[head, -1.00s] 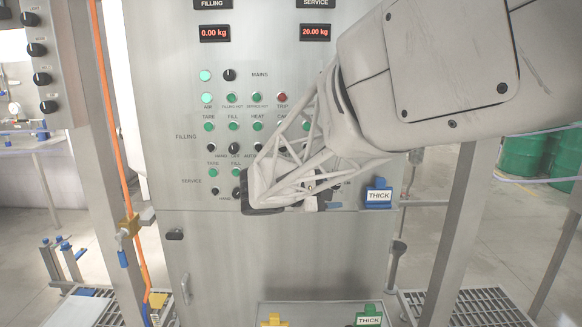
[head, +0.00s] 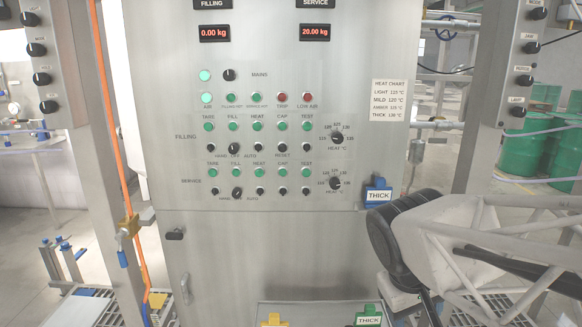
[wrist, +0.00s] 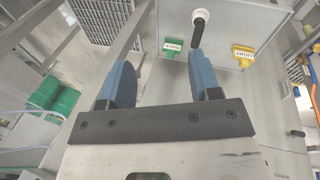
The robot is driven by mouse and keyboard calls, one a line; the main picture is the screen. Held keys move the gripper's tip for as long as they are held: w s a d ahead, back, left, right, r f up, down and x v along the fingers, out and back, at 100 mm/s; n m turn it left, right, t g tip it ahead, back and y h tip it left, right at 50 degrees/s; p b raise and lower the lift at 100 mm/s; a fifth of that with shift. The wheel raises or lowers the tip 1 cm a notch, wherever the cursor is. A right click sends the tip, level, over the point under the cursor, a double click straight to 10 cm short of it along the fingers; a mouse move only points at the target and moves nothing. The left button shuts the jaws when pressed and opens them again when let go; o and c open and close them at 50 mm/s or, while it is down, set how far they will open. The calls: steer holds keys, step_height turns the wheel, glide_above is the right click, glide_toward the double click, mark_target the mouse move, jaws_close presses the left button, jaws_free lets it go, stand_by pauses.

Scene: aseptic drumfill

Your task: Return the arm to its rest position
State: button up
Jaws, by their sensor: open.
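My gripper (wrist: 162,85) shows in the wrist view with its two blue fingers apart and nothing between them. In the head view my arm is at the lower right, in front of the right post, and the fingertips are not visible there. The steel control panel (head: 260,240) stands upright in the middle of the head view, apart from my arm. Its displays read 0.00 kg (head: 215,33) and 20.00 kg (head: 314,33).
A green THICK tag (head: 368,317) and a yellow tag (head: 273,320) are on a box below. Green drums (head: 528,145) stand behind right. An orange hose (head: 110,120) runs down the left post.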

steer(key=s+y, duration=0.1)
steer(key=s+a+f+m+y, duration=0.1)
steer(key=s, duration=0.1)
steer(key=s+m+t, duration=0.1)
steer(key=s, duration=0.1)
steer(key=shift+a+f+y, duration=0.2)
steer(key=shift+a+y, duration=0.05)
steer(key=shift+y, duration=0.15)
